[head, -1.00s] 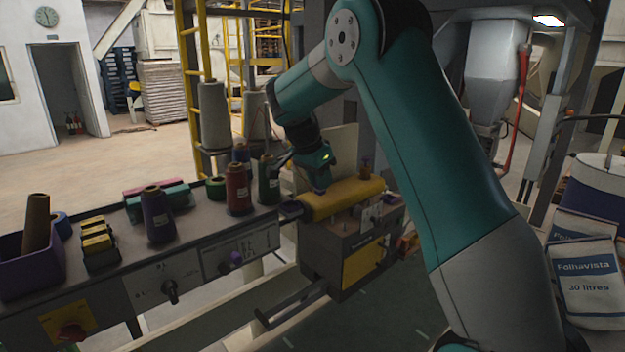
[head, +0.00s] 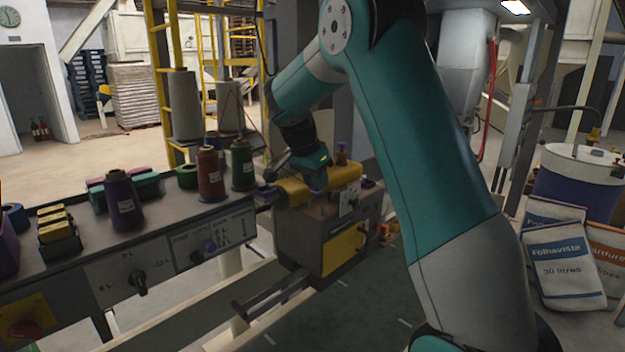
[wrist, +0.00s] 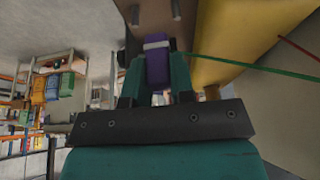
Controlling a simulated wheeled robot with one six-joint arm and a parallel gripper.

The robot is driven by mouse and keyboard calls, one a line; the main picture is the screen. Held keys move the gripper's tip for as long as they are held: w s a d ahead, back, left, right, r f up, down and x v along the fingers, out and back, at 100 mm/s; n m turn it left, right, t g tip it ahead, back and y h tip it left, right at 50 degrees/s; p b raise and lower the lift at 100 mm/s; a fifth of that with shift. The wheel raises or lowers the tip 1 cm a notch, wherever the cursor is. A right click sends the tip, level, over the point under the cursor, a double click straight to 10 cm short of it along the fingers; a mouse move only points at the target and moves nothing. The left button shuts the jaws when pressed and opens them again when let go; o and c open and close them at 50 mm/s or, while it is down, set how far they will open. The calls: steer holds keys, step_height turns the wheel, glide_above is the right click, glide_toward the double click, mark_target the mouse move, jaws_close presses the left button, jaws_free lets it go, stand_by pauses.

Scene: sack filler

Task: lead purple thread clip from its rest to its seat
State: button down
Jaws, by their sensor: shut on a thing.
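The purple thread clip (wrist: 158,62), with a pale band across it, is between the teal fingers of my gripper (wrist: 156,78) in the wrist view. My gripper is shut on it. In the head view my gripper (head: 316,186) points down at the front edge of the yellow-topped sewing head (head: 340,174), and only a small purple bit of the clip shows. A green thread (wrist: 250,66) runs from near the clip to the right in the wrist view. I cannot tell which part is the clip's seat.
A bench (head: 70,263) on the left holds a purple cone (head: 122,200), a red cone (head: 210,175) and a green cone (head: 242,166). A red thread (wrist: 300,48) crosses the wrist view's right side. Filled sacks (head: 565,268) stand at right.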

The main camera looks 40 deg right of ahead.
steer(key=shift+f+b, duration=1.3)
steer(key=shift+f, duration=0.55)
steer(key=shift+r, duration=0.1)
